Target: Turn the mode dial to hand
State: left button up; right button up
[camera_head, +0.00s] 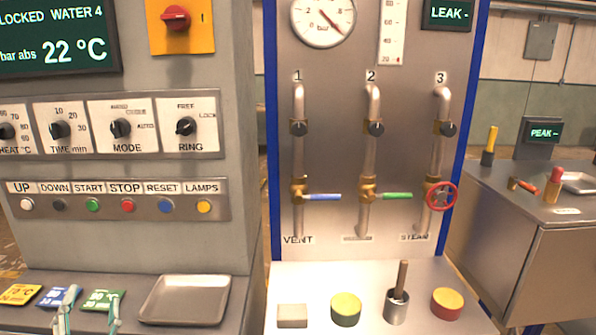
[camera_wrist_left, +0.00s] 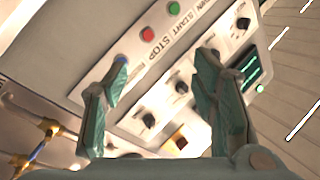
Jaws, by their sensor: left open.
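The mode dial (camera_head: 121,128) is a black knob on a white plate, third in a row of dials on the grey cabinet. Labels including AUTO are printed around it; its exact pointing is too small to tell. In the left wrist view the row is turned around, and the mode dial (camera_wrist_left: 181,87) appears between the fingers, farther off. My left gripper (camera_head: 92,293) is open at the bottom of the head view, below and apart from the dial. Its two green fingers (camera_wrist_left: 163,65) show empty in the wrist view. My right gripper is not in view.
The ring dial (camera_head: 186,127) and time dial (camera_head: 59,130) flank the mode dial. A button strip (camera_head: 125,188) lies below. A metal tray (camera_head: 185,299) and coloured cards (camera_head: 58,297) lie on the ledge. A valve panel (camera_head: 330,90) stands to the right.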

pick_arm(q)
jog(key=s+d+f+n+g+h, duration=0.15)
jog(key=s+f+g, duration=0.35)
jog(key=f, duration=0.5)
jog(key=s+d+f+n+g+h, duration=0.15)
jog(key=s+f+g, duration=0.35)
jog(key=f, duration=0.5)
jog(key=s+d+f+m+g+h, duration=0.1)
jog(key=s+d+f+g+h, duration=0.1)
jog(key=s+d+f, duration=0.4)
jog(key=s+d+f+g+h, duration=0.2)
jog(key=s+d+f+g, duration=0.15)
jog(key=s, duration=0.55)
jog(key=s+x, duration=0.2)
jog(key=x, duration=0.7)
jog(key=s+a+f+x, duration=0.1)
jog(key=s+x, duration=0.1)
jog(key=x, duration=0.7)
jog(key=s+f+g, duration=0.1)
jog(key=s+f, duration=1.1)
jog(key=s, duration=0.3)
jog(key=shift+f, duration=0.4)
jog(key=shift+s+a+g, duration=0.1)
jog(key=shift+s+g, duration=0.05)
jog(key=shift+g, duration=0.1)
